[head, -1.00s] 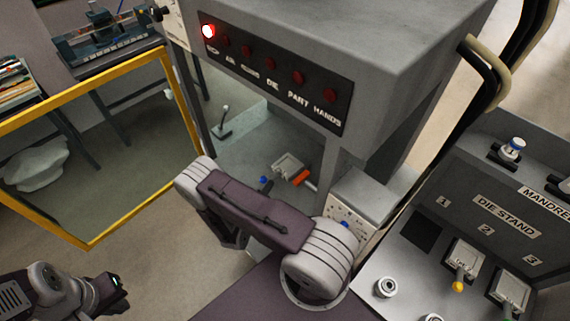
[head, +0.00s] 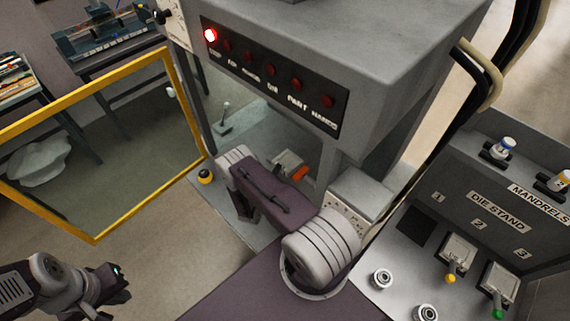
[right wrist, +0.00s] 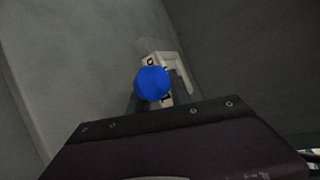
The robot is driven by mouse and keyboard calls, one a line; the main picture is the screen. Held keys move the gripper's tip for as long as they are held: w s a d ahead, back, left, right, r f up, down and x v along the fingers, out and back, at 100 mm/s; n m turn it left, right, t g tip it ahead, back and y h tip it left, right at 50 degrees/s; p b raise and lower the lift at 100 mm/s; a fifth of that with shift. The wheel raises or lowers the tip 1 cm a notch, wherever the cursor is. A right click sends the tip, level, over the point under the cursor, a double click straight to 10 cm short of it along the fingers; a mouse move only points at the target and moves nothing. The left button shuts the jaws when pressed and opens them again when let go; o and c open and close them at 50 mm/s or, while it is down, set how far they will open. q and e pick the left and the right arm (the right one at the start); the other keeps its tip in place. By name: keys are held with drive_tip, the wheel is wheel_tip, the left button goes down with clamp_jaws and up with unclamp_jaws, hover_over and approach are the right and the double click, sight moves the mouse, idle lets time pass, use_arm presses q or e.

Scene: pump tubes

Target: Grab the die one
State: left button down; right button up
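A die with a blue round knob (right wrist: 152,83) shows in the right wrist view, its pale body (right wrist: 182,70) behind the knob. In the head view a pale die-like block (head: 287,161) sits inside the machine, partly hidden by my right arm. My right gripper is hidden in the head view. In the right wrist view its dark housing fills the bottom and dark parts flank the knob; whether the fingers are open or touch it cannot be told. My left gripper (head: 122,282) hangs at the lower left, away from the die, its opening unclear.
The machine (head: 330,50) overhangs my right arm. Its yellow-framed door (head: 185,95) stands open at left. An orange part (head: 299,173) lies beside the block. The die stand (head: 470,205) at right has a dark empty square at 1 and dies with yellow and green knobs.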

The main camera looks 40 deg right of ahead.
drive_tip(key=shift+a, duration=0.15)
clamp_jaws()
idle(1.1)
drive_tip(key=shift+r, duration=0.1)
